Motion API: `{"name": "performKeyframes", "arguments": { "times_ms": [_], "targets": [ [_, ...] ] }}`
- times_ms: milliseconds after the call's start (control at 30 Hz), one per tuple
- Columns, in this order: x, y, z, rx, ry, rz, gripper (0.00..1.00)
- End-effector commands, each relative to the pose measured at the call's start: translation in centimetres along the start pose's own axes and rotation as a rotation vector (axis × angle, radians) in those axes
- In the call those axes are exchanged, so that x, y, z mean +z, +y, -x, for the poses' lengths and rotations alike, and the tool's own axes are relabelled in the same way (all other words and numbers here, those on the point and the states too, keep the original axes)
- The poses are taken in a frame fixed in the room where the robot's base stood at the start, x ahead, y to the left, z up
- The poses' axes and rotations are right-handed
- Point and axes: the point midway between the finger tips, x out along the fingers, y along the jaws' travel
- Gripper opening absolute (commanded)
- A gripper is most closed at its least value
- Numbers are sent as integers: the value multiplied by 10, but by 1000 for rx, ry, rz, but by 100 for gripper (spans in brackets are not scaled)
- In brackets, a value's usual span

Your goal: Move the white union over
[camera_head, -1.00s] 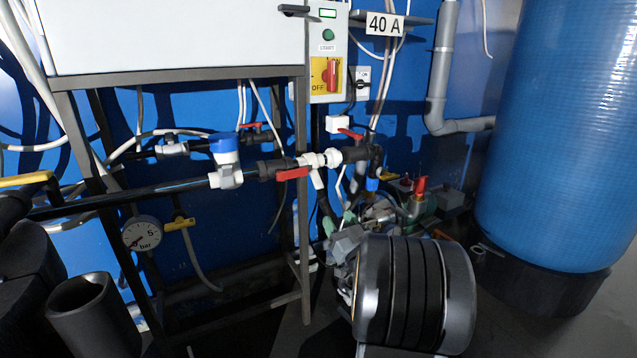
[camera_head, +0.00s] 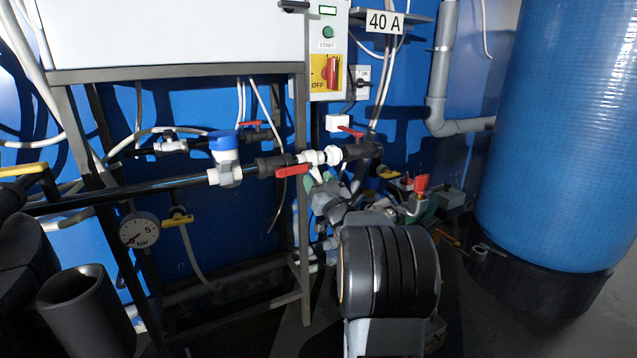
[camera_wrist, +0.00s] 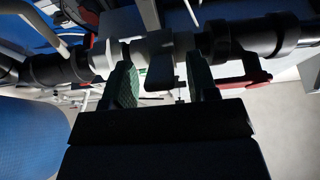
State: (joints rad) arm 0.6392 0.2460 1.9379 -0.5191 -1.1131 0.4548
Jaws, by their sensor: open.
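The white union (camera_head: 322,157) sits in the black pipe line, between the red-handled valve and a black elbow fitting. In the wrist view the white union (camera_wrist: 160,44) crosses the top of the picture. My gripper (camera_wrist: 163,82) is open there, its green-padded fingers apart just below and on either side of part of the union. I cannot tell whether they touch it. In the head view my gripper (camera_head: 322,184) is just under the union, partly hidden by my own arm.
A red-handled valve (camera_head: 291,170) adjoins the union on the left. A metal frame (camera_head: 304,220) stands close by. A large blue tank (camera_head: 555,140) fills the right side.

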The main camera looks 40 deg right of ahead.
Motion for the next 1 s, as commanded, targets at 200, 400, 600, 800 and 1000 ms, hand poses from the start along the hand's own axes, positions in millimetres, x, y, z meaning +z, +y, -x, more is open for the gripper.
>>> {"name": "performKeyframes", "arguments": {
  "times_ms": [200,400,600,800,1000],
  "targets": [
    [0,0,-5,0,0,0,53],
    [0,0,-4,0,0,0,51],
    [0,0,-4,0,0,0,32],
    [0,0,-4,0,0,0,13],
    [0,0,-4,0,0,0,0]
  ]
}}
